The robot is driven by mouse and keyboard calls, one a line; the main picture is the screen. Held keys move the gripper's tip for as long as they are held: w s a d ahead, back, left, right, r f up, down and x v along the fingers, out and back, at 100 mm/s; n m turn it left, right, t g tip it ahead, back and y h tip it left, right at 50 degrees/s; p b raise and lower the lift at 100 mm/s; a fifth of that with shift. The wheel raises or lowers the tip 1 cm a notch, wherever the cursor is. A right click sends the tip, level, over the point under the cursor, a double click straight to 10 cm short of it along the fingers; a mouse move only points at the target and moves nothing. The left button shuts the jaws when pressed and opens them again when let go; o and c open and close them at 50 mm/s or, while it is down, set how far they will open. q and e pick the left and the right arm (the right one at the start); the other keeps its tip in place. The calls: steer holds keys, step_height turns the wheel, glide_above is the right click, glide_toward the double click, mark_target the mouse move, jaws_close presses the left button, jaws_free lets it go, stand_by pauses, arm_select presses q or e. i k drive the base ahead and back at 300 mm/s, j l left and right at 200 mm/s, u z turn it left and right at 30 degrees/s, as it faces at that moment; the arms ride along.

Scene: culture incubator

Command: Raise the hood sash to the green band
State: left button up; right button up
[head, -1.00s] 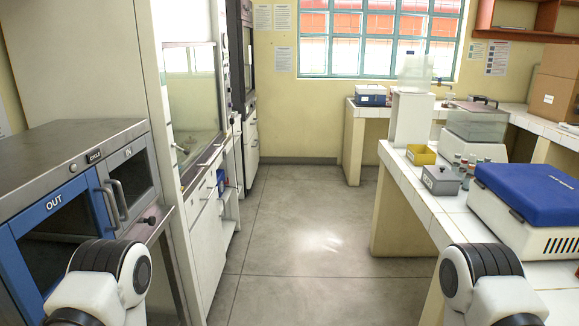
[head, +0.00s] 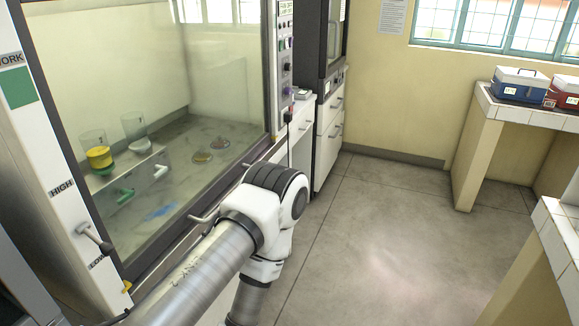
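The fume hood's glass sash (head: 225,75) fills the left of the head view in a dark frame. Its dark bottom bar (head: 165,250) runs diagonally and sits low, near the LOW label (head: 97,263). On the pale left post, the green band (head: 17,88) lies under the WORK label and well above the HIGH label (head: 61,188). A metal handle (head: 203,217) shows in front of the bottom bar, partly close to my arm. My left arm crosses the lower middle in front of the hood. Neither gripper is in view.
A knob lever (head: 92,238) sticks out from the left post. A dark cabinet (head: 328,45) stands beyond the hood. The floor (head: 390,240) to the right is clear, with tiled benches further right.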

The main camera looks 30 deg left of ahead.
mark_target(128, 270)
steer(key=i+j+z, duration=0.2)
steer(key=i, duration=0.65)
steer(key=l+u, duration=0.1)
steer(key=u, duration=0.4)
steer(key=l+u, duration=0.1)
steer(key=u, duration=0.4)
steer(key=l+u, duration=0.15)
steer(key=u, duration=0.35)
steer(key=l+u, duration=0.15)
steer(key=u, duration=0.35)
steer(key=i+l, duration=0.05)
